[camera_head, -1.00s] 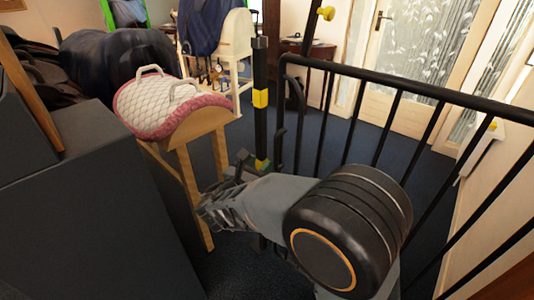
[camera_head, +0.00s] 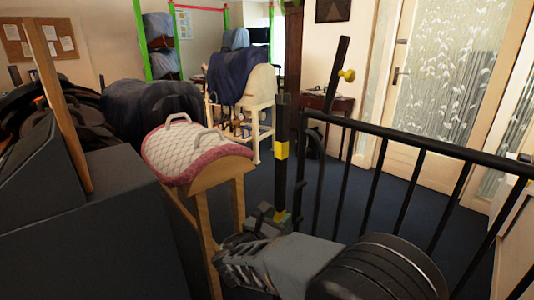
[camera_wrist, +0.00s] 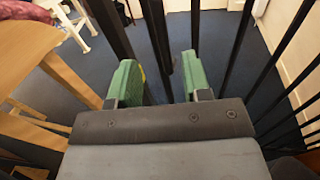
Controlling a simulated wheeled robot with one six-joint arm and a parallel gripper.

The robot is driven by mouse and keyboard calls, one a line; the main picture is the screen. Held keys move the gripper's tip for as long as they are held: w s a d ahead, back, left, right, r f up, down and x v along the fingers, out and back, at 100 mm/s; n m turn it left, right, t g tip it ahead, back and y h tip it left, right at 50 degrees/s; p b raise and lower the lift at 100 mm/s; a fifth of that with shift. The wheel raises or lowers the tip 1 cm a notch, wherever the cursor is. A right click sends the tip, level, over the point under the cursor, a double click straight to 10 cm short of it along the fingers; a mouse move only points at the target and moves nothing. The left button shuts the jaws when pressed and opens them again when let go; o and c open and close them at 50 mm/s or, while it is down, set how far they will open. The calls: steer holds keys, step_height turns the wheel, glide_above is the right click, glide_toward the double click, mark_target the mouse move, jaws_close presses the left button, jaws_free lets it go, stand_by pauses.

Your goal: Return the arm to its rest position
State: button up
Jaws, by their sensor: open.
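My gripper (camera_head: 276,214) is low in the middle of the head view, at the end of my grey arm. In the wrist view its two green fingers (camera_wrist: 160,76) stand apart with nothing between them. The gripper is open and empty. A white quilted saddle pad (camera_head: 186,150) with a dark red edge and two light handles lies on a wooden stand (camera_head: 217,186). The stand is left of my gripper in the head view. A wooden surface, apparently of the stand, shows at the left of the wrist view (camera_wrist: 30,42).
A black metal railing (camera_head: 405,142) runs along the right, close to my arm. A black post with a yellow band (camera_head: 282,150) rises just behind my gripper. A dark box (camera_head: 95,230) fills the lower left. Blue carpet (camera_head: 385,205) lies clear beyond the railing.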

mark_target(295, 201)
steer(key=b+x, duration=0.2)
steer(key=x, duration=0.8)
steer(key=shift+w+d, duration=0.2)
steer(key=shift+w, duration=0.15)
steer(key=shift+s+d, duration=0.1)
